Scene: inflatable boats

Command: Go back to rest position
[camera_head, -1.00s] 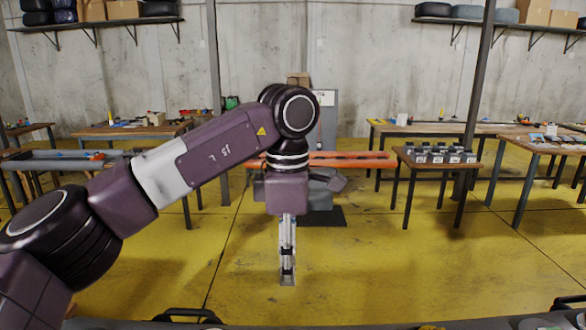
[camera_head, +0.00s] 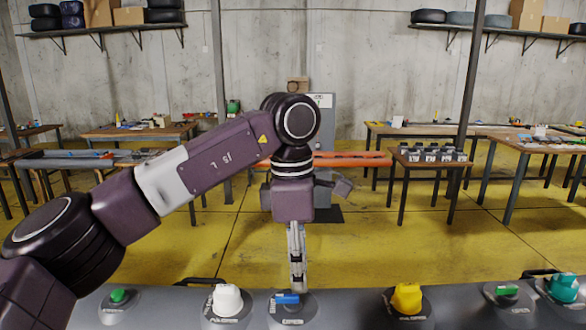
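My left arm comes in from the left and bends down at its wrist. My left gripper (camera_head: 298,282) hangs from it, pointing down. Its fingers show nearly edge-on, so I cannot tell whether they are open or shut. In the picture its tips are just above the blue-handled valve (camera_head: 287,299) on the grey inflatable boat tube (camera_head: 345,307). No held thing shows at the tips. My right gripper is not in view.
Along the tube are a white-capped valve (camera_head: 227,300), a yellow one (camera_head: 407,298), a teal one (camera_head: 564,288) and small green ones (camera_head: 118,296). Beyond lie open yellow floor (camera_head: 370,235), a small table with dark containers (camera_head: 430,160) and other worktables (camera_head: 130,132).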

